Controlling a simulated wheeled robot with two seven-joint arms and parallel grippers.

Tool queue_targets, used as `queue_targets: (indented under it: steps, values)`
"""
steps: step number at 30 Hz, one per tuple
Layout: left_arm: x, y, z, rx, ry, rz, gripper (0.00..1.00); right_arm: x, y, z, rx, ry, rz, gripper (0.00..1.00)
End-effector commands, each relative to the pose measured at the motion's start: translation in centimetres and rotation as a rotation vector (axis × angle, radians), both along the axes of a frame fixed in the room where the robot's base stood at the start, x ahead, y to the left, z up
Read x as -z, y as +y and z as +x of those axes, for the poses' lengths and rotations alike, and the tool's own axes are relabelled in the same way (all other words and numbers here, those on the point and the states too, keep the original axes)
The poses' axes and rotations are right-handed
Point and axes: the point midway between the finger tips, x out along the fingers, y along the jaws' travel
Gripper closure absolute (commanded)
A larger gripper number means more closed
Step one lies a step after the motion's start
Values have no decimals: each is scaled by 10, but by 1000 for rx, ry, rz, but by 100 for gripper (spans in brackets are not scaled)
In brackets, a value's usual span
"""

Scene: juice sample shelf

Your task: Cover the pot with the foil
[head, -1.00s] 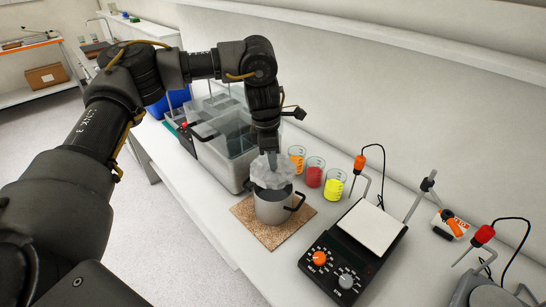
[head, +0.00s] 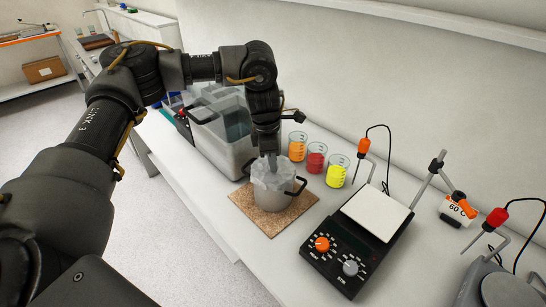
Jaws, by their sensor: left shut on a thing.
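A grey pot (head: 262,212) with dark handles stands on a brown cork mat (head: 298,208). The crinkled silvery foil (head: 272,178) lies over the pot's mouth, and its edges hang down over the rim. My left gripper (head: 269,160) points straight down above the pot, shut on the middle of the foil. Its fingertips are small and partly hidden by the foil. The far side of the pot's rim is hidden. My right gripper is not in view.
Beakers of orange (head: 297,147), red (head: 315,159) and yellow (head: 336,172) liquid stand close behind the pot. A hotplate (head: 372,215) is to the right. A grey water bath (head: 215,135) is at the left behind. The bench is clear in front of the mat.

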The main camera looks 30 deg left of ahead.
Motion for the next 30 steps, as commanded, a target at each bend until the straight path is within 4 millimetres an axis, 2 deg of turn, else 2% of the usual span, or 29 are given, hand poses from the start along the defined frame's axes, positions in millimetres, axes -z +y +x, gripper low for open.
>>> queue_targets:
  steps: [11, 12, 18, 26, 30]
  values:
    - [5, 0, 0, 0, 0, -1, 100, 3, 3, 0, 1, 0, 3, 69]
    - [5, 0, 0, 0, 0, -1, 77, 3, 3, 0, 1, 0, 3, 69]
    - [5, 0, 0, 0, 0, -1, 53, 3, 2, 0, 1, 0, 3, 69]
    - [4, 0, 0, 0, -1, 0, 53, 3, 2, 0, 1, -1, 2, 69]
    - [-6, 1, 0, 1, -3, -2, 53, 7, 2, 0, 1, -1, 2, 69]
